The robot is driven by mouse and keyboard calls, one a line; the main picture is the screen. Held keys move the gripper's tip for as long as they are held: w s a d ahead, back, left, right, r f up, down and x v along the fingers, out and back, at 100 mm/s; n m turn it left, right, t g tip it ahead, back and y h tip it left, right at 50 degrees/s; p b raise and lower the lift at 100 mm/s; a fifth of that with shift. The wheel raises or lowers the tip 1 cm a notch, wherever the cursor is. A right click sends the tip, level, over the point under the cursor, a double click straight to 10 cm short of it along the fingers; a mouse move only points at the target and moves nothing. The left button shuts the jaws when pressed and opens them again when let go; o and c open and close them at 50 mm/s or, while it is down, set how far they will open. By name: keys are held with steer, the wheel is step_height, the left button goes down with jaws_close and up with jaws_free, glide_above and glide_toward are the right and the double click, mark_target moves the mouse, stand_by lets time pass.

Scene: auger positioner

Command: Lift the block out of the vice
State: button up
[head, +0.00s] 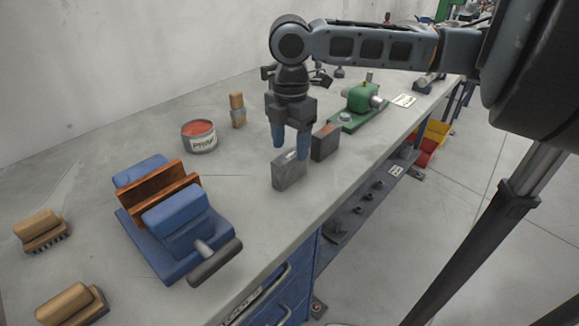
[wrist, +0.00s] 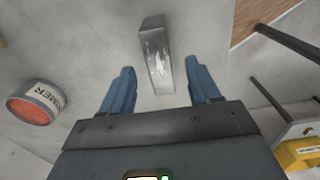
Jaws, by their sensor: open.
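A grey block (head: 289,171) stands upright on the bench, clear of the vice. The blue vice (head: 158,250) with brown jaw faces is at the left, and I see no block between its jaws. My gripper (head: 290,152) points down just over the grey block, open and empty. In the wrist view the block (wrist: 157,52) shows between and beyond the two blue fingers (wrist: 160,78). I cannot tell whether the fingertips reach below its top. Another dark block with a reddish top (head: 326,142) stands close to the right.
A primer can (head: 199,137) and a small wooden-topped piece (head: 237,110) stand behind and left of my gripper. A green machine (head: 360,104) is farther back right. Two wooden brushes (head: 42,231) lie at front left. The bench edge is close on the right.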

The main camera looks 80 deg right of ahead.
mark_target(289, 154)
steer(key=shift+f, duration=1.85)
steer(key=shift+c, duration=0.4)
steer(key=shift+w, duration=0.1)
jaws_close()
steer(key=shift+r, duration=0.15)
